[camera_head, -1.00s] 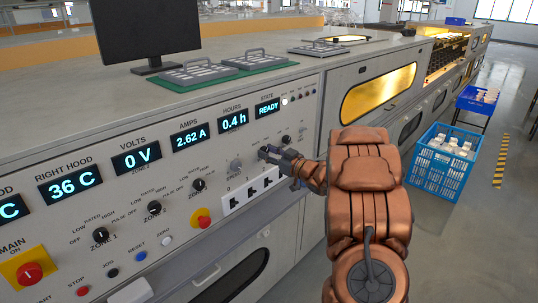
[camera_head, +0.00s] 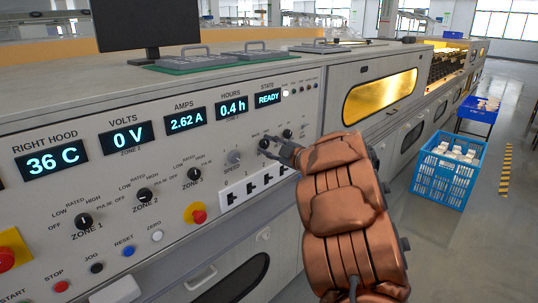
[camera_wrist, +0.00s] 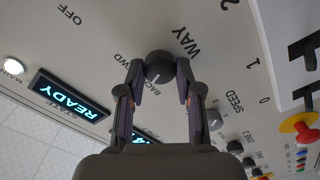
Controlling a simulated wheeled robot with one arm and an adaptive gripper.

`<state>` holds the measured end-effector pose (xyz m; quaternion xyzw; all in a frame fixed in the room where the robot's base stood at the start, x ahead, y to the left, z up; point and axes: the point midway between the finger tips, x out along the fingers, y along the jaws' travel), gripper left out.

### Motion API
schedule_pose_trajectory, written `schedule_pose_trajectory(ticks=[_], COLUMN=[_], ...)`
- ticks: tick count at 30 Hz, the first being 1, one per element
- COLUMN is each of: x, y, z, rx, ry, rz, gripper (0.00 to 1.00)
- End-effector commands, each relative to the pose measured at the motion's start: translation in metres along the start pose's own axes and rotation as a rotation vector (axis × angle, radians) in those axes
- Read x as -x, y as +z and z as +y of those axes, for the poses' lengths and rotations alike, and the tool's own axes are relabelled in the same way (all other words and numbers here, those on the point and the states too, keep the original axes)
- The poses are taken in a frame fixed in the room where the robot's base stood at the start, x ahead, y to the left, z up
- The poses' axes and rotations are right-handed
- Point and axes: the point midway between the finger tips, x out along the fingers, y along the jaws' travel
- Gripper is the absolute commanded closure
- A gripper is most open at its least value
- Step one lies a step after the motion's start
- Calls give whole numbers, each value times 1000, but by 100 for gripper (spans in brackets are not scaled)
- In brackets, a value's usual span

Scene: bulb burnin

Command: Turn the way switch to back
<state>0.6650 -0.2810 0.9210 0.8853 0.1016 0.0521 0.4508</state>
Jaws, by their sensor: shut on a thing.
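The way switch (camera_wrist: 158,66) is a dark round knob on the sloped control panel. In the wrist view, WAY is printed beside it, with FWD and BACK lettering near its rim. A short pale mark on the knob lies on its side toward BACK; whether it lines up exactly I cannot tell. My gripper (camera_wrist: 159,76) is shut on the knob, one finger on each side. In the head view, the gripper (camera_head: 278,146) reaches the same knob (camera_head: 264,143) from the right; the fingers partly cover it and its lettering.
The grey speed knob (camera_head: 234,157) and another black knob (camera_head: 287,133) sit close by. A white switch strip (camera_head: 251,188) and a red-and-yellow stop button (camera_head: 196,214) lie below. A blue crate (camera_head: 425,184) stands on the floor at right.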

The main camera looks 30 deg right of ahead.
Motion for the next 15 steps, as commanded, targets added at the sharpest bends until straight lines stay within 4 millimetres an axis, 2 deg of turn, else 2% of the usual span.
schedule_pose_trajectory(ticks=[6, 15], x=[0, 0], y=[1, 0], z=[-1, 0], rx=[120, 191], ry=[3, 1], rz=[-1, 0], gripper=[100, 100])
